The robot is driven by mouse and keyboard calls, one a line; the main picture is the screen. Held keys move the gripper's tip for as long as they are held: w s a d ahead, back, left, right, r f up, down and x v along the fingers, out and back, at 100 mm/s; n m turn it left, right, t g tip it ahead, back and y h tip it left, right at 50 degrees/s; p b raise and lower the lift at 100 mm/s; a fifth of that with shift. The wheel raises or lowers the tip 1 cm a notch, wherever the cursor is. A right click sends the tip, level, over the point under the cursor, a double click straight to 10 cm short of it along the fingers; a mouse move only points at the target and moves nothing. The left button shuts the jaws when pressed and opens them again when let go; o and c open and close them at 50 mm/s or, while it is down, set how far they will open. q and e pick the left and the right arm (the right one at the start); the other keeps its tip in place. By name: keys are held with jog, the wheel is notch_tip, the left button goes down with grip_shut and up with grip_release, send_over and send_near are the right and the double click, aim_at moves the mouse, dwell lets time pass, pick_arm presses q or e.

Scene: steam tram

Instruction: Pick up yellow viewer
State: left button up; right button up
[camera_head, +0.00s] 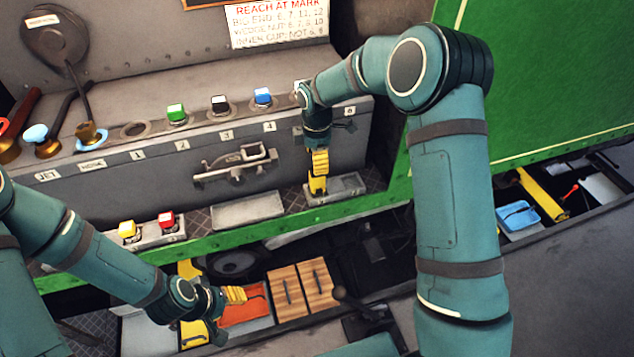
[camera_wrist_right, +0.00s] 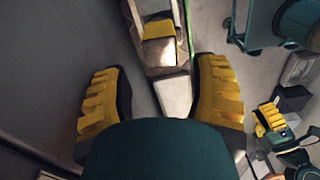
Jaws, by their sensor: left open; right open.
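A yellow block with a pale face, which looks like the yellow viewer (camera_wrist_right: 158,32), lies in a tray ahead of my right gripper (camera_wrist_right: 160,68) in the right wrist view. The gripper's two fingers are spread wide, with nothing between them. In the head view my right gripper (camera_head: 319,162) points down over the small grey tray (camera_head: 348,186) at the ledge's right end. A smooth yellow part (camera_head: 317,184) shows just below its fingers; contact cannot be told. My left gripper (camera_head: 236,298) is open and low, near an orange-red bin; it holds nothing visible.
An empty grey tray (camera_head: 247,211) lies left of the right gripper. A latch handle (camera_head: 236,162) sticks out behind it. Yellow and red buttons (camera_head: 146,226) stand further left. Wooden lids (camera_head: 301,288) lie below. A green panel (camera_head: 545,70) rises at right.

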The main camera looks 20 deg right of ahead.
aim_at(317, 183)
jog(key=shift+d+f, duration=0.2)
jog(key=shift+f, duration=1.05)
jog(key=shift+d+f, duration=0.15)
jog(key=shift+f, duration=1.1)
jog(key=shift+o, duration=0.2)
grip_shut()
